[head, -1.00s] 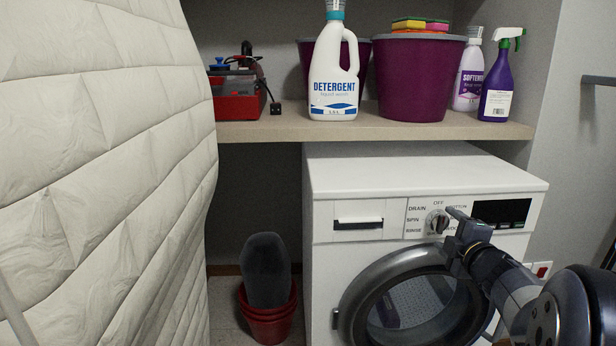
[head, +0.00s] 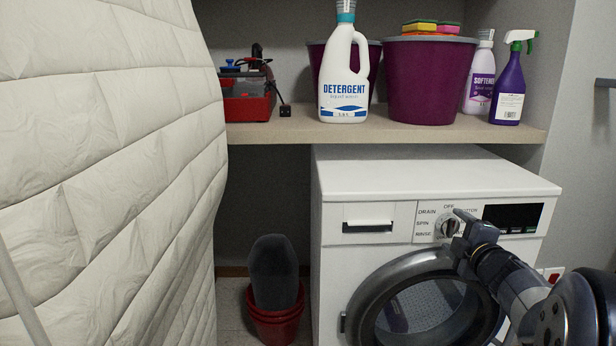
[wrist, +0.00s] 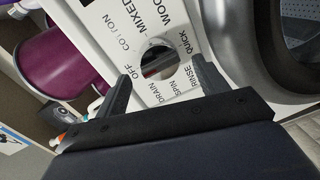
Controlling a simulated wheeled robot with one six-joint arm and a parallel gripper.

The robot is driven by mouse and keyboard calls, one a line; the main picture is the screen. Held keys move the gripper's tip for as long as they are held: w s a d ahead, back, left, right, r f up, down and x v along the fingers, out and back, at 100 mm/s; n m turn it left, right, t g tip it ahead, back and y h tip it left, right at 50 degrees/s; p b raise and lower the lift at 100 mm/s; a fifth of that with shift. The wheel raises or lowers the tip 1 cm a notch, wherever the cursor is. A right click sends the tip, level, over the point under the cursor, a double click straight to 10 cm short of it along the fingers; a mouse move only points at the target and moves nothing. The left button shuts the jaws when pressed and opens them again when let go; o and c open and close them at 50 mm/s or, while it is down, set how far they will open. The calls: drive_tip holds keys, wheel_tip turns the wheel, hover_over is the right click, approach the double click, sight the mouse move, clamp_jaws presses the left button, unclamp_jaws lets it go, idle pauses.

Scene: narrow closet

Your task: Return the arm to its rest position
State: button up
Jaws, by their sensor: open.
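My gripper (head: 463,229) is in front of the washing machine's control panel, just right of and partly over the round dial (head: 447,228). In the wrist view its two fingers (wrist: 162,88) stand apart with nothing between them, and the dial (wrist: 158,62) lies beyond their tips. I cannot tell whether a fingertip touches the panel. My arm reaches in from the lower right, bent, in front of the right side of the machine's door.
The white washing machine (head: 430,181) has its round door (head: 385,290) shut. The shelf (head: 440,135) above holds a detergent bottle (head: 343,75), purple buckets (head: 430,85) and a spray bottle (head: 509,90). A quilted mattress (head: 110,180) stands at left; red pots (head: 274,320) are on the floor.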

drive_tip(key=s+r+p, duration=0.1)
drive_tip(key=s+p, duration=0.2)
drive_tip(key=s, duration=0.6)
drive_tip(key=w+b, duration=0.1)
drive_tip(key=w, duration=0.2)
drive_tip(key=w+f+b, duration=0.1)
drive_tip(key=w, duration=0.3)
drive_tip(key=w+b, duration=0.2)
drive_tip(key=w, duration=0.2)
drive_tip(key=shift+w+f, duration=0.15)
drive_tip(key=shift+w, duration=0.1)
drive_tip(key=shift+s+r+m+p, duration=0.15)
drive_tip(key=shift+r+m+p, duration=0.1)
drive_tip(key=shift+m+p, duration=0.7)
drive_tip(key=shift+m, duration=0.05)
drive_tip(key=m+y+p, duration=0.1)
drive_tip(key=m+p, duration=0.1)
drive_tip(key=m, duration=0.4)
drive_tip(key=shift+d, duration=0.2)
drive_tip(key=m, duration=0.4)
drive_tip(key=shift+d+f+m+t+y+p, duration=0.1)
drive_tip(key=shift+f+m+t+y+p, duration=0.05)
drive_tip(key=shift+m+t+y+p, duration=0.2)
drive_tip(key=m+b, duration=0.1)
drive_tip(key=m, duration=0.3)
drive_tip(key=shift+d+f, duration=0.1)
drive_tip(key=shift+s+d, duration=0.15)
drive_tip(key=shift+s, duration=0.85)
